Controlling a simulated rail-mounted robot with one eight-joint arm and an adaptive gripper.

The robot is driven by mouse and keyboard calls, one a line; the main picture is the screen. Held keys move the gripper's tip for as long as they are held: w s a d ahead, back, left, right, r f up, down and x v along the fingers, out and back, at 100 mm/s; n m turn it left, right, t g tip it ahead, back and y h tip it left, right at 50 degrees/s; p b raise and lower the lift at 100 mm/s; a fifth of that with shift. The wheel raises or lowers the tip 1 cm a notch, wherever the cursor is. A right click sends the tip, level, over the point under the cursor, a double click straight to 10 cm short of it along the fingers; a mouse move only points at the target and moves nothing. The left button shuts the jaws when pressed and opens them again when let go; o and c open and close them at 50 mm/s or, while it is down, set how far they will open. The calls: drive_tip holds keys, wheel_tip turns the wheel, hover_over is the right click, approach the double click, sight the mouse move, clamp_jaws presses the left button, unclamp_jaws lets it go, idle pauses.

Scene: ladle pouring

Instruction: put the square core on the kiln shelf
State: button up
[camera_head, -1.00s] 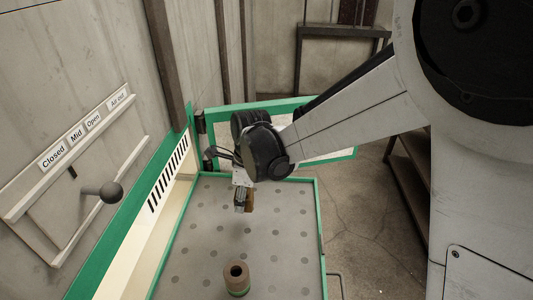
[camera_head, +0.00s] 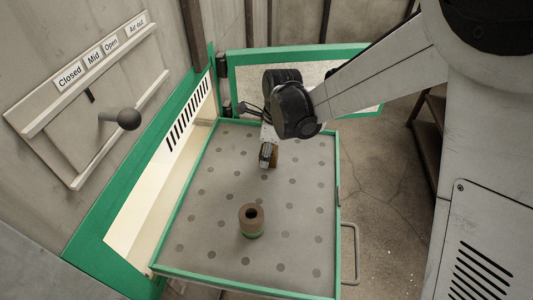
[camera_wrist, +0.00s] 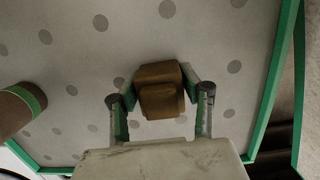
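The square core (camera_head: 268,156) is a brown block with bevelled edges. It is at the end of my gripper (camera_head: 265,150), over the far part of the grey dotted shelf (camera_head: 215,210) with a green rim. In the wrist view the core (camera_wrist: 160,92) is between the two fingertips of my gripper (camera_wrist: 160,78), which meet its sides. The shelf's dotted surface (camera_wrist: 60,75) lies behind it. I cannot tell whether the core's underside touches the shelf.
A brown hollow cylinder with a green band (camera_head: 251,220) stands nearer on the shelf, apart from the core. At left are a dark lever knob (camera_head: 129,119) and labels (camera_head: 95,55) on the wall. A green-framed panel (camera_head: 245,72) stands behind. Much of the shelf is clear.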

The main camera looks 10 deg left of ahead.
sight(275, 151)
drive_tip(key=o, duration=0.4)
drive_tip(key=shift+o, duration=0.2)
drive_tip(key=r, duration=0.4)
drive_tip(key=d+r+p, duration=0.1)
drive_tip(key=r, duration=0.7)
drive_tip(key=shift+d+r, duration=0.1)
drive_tip(key=shift+d, duration=0.3)
drive_tip(key=s+d+r+n+t, duration=0.2)
drive_tip(key=s+d+r+n, duration=0.15)
drive_tip(key=d, duration=0.55)
drive_tip(key=s+d+r+n+t, duration=0.15)
drive_tip(key=d+r+n, duration=0.25)
drive_tip(key=d, duration=0.5)
drive_tip(key=s+d+n+t+h, duration=0.1)
drive_tip(key=s+d+n+t, duration=0.2)
drive_tip(key=s+d+n, duration=0.6)
drive_tip(key=shift+s+d+f+n+t+h, duration=0.4)
drive_tip(key=shift+s+d, duration=1)
drive_tip(key=shift+d, duration=0.95)
